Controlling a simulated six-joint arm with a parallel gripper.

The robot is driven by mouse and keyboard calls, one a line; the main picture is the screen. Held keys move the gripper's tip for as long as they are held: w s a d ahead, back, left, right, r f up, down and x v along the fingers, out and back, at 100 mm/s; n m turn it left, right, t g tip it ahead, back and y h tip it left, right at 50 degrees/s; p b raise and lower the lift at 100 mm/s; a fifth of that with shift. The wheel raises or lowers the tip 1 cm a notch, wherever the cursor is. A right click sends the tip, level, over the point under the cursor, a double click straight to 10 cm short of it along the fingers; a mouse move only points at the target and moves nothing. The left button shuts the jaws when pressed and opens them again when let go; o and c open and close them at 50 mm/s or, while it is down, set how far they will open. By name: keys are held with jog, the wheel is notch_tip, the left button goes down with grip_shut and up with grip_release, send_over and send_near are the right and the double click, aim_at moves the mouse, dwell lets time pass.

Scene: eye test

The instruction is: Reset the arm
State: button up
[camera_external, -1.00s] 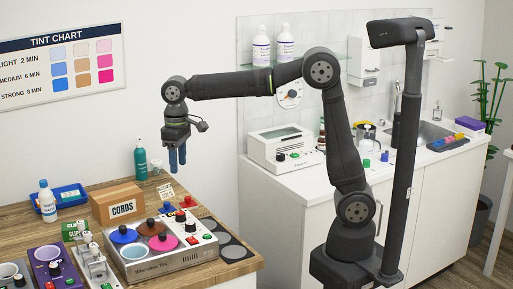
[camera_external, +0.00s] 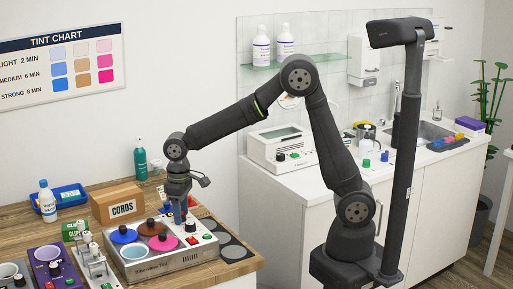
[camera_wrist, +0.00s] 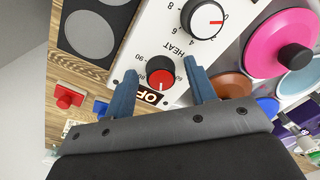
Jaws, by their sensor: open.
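My arm reaches left over the wooden counter. My gripper (camera_external: 180,217) points down above the back part of a white-panelled heating unit (camera_external: 205,232). In the wrist view, my gripper's two blue fingers (camera_wrist: 163,76) are apart with nothing held between them. A black-and-red knob (camera_wrist: 160,74) on the panel, by the word HEAT, shows between the fingertips. I cannot tell whether the fingers touch the panel or the knob.
The unit bears blue (camera_external: 123,234), brown (camera_external: 152,228) and pink (camera_external: 165,243) lids and a pale blue cup (camera_external: 134,252). A cardboard box (camera_external: 117,204) stands close on the left. Dark pads with grey discs (camera_external: 235,252) lie to the right.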

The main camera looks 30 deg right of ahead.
jog(key=n, duration=0.5)
jog(key=shift+r, duration=0.15)
jog(key=n, duration=0.5)
jog(key=shift+w+n, duration=0.15)
jog(key=shift+n, duration=0.25)
jog(key=shift+r, duration=2.35)
